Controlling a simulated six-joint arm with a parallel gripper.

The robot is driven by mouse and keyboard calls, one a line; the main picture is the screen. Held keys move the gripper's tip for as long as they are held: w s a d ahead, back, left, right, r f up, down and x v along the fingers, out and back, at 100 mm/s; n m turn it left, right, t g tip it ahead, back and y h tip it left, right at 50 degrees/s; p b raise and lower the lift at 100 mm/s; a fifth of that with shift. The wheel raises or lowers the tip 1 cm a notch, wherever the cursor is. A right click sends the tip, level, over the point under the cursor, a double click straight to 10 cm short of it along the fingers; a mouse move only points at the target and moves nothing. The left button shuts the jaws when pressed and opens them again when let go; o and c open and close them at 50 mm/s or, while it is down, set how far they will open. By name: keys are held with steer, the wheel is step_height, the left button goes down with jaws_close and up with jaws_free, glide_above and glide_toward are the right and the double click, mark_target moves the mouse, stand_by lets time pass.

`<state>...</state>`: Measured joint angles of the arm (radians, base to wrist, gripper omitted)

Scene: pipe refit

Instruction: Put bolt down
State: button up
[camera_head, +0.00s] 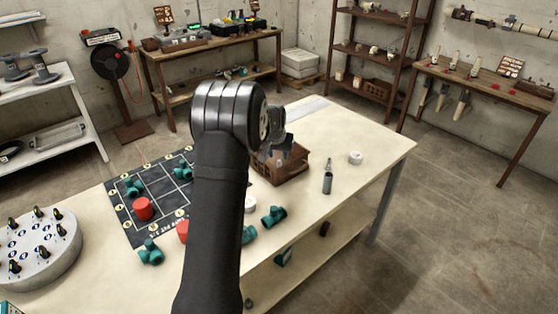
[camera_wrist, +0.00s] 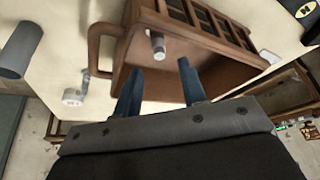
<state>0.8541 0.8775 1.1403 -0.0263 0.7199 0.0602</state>
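A short grey metal cylinder, apparently the bolt (camera_wrist: 157,44), shows in the wrist view just beyond my fingertips, against the brown wooden crate (camera_wrist: 140,52). Whether it rests in the crate or stands up from its edge I cannot tell. My gripper (camera_wrist: 160,68) has two blue fingers spread wide apart, with a clear gap and nothing clamped between them. In the head view my gripper (camera_head: 283,150) is over the crate (camera_head: 285,174), partly hidden by my arm.
A dark upright tool (camera_head: 328,177) and a white ring (camera_head: 355,157) stand right of the crate. Teal pipe fittings (camera_head: 274,216) and a red cap (camera_head: 143,208) lie at the left and front, some on the dark grid mat (camera_head: 120,212). The right table end is clear.

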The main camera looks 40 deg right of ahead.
mark_target(280, 164)
steer(key=shift+v, duration=2.25)
steer(key=x, duration=1.2)
steer(key=shift+f, duration=0.3)
steer(key=shift+r, duration=1.75)
